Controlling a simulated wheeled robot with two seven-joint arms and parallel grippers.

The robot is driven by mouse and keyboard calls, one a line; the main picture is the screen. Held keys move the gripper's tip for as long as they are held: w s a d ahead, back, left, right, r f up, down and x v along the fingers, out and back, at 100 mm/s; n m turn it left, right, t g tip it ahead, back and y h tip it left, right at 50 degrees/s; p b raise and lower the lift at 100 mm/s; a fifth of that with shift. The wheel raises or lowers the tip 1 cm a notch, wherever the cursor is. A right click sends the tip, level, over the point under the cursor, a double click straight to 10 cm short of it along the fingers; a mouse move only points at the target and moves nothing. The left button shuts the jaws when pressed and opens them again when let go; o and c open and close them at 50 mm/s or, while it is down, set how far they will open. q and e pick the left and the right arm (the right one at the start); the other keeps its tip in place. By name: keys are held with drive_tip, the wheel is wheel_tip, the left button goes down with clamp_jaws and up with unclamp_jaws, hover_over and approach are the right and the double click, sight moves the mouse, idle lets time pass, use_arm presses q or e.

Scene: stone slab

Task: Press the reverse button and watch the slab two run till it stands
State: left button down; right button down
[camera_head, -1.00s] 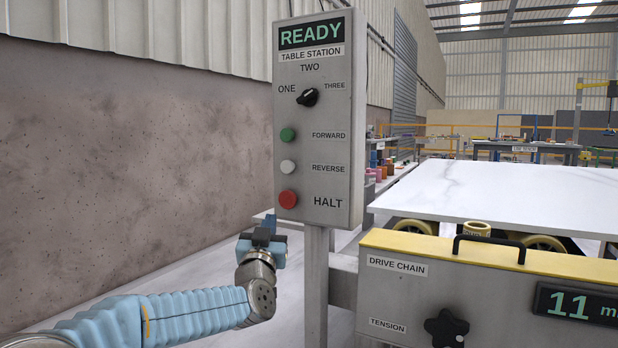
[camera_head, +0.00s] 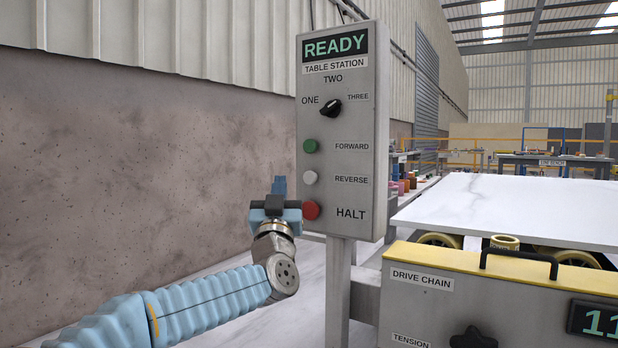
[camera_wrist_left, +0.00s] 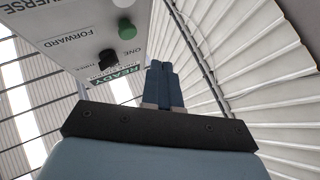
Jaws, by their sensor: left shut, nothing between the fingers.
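The control box (camera_head: 340,140) stands on a post. Its display (camera_head: 335,45) reads READY. The white button (camera_head: 310,178) labelled REVERSE sits between the green FORWARD button (camera_head: 310,146) and the red HALT button (camera_head: 311,210). The black selector knob (camera_head: 331,108) has its pale mark at the upper right. My left gripper (camera_head: 279,186) is shut and empty, left of the white button and apart from it. Its closed fingers (camera_wrist_left: 164,84) show in the left wrist view beside the box. The marble slab (camera_head: 520,208) lies on yellow wheels. My right gripper is out of view.
A grey drive chain housing (camera_head: 440,312) with a yellow top and black handle (camera_head: 518,262) stands right of the post. A digital readout (camera_head: 600,322) is cut off at the right edge. A wall (camera_head: 130,150) is at the left.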

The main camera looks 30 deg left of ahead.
sight(311, 177)
use_arm(q)
drive_tip(key=w+p, duration=0.3)
drive_tip(key=w, duration=0.4)
drive_tip(key=shift+w+d, duration=0.25)
drive_tip(key=shift+w, duration=0.15)
idle(1.7)
drive_tip(key=shift+w, duration=0.4)
